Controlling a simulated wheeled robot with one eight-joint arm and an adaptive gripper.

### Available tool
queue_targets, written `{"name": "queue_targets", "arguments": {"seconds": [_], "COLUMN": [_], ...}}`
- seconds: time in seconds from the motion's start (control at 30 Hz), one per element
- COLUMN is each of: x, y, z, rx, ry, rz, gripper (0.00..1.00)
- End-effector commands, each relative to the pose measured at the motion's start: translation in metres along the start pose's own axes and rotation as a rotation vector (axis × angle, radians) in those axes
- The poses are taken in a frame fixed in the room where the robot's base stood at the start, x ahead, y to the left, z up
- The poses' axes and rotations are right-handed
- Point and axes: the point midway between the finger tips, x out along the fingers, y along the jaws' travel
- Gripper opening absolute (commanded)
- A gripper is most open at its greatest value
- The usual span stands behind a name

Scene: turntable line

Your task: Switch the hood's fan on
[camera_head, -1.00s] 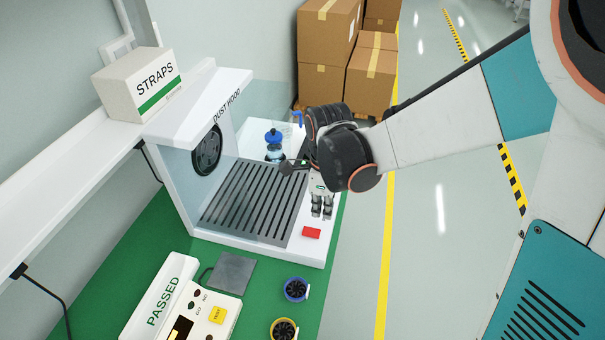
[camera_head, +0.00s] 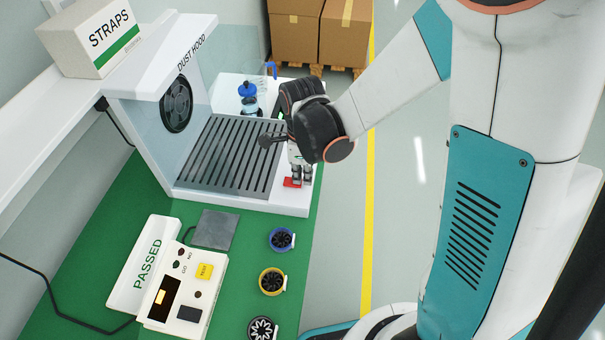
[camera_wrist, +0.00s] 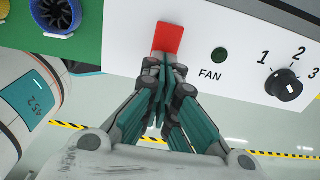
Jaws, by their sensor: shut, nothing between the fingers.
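The dust hood (camera_head: 150,75) stands on the green bench, with its black fan (camera_head: 176,104) in the side wall. On its white front panel, a red switch (camera_wrist: 168,38) sits beside a dark green lamp (camera_wrist: 219,54) marked FAN. The switch also shows in the head view (camera_head: 289,183), partly covered by my gripper. My gripper (camera_wrist: 165,64) is shut and empty, its fingertips at the switch's lower edge in the wrist view. I cannot tell whether they touch it. A black knob (camera_wrist: 284,88) numbered 1 to 3 is right of the lamp.
A test box (camera_head: 186,290) and several small fans, one blue-rimmed (camera_head: 281,240), lie on the bench in front. Cartons (camera_head: 320,30) stand behind; the aisle at right is clear.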

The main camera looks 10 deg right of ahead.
Motion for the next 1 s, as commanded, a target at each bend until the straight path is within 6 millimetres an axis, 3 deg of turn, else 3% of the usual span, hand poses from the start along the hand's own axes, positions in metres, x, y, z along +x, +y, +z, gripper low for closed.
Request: {"name": "queue_targets", "arguments": {"seconds": [0.07, 0.33, 1.0], "x": [0.007, 0.005, -0.011], "y": [0.000, 0.000, 0.000], "z": [-0.001, -0.002, -0.002], "rx": [0.001, 0.000, 0.000], "ry": [0.000, 0.000, 0.000], "rz": [0.000, 0.000, 0.000], "gripper": [0.00, 0.00, 0.00]}}
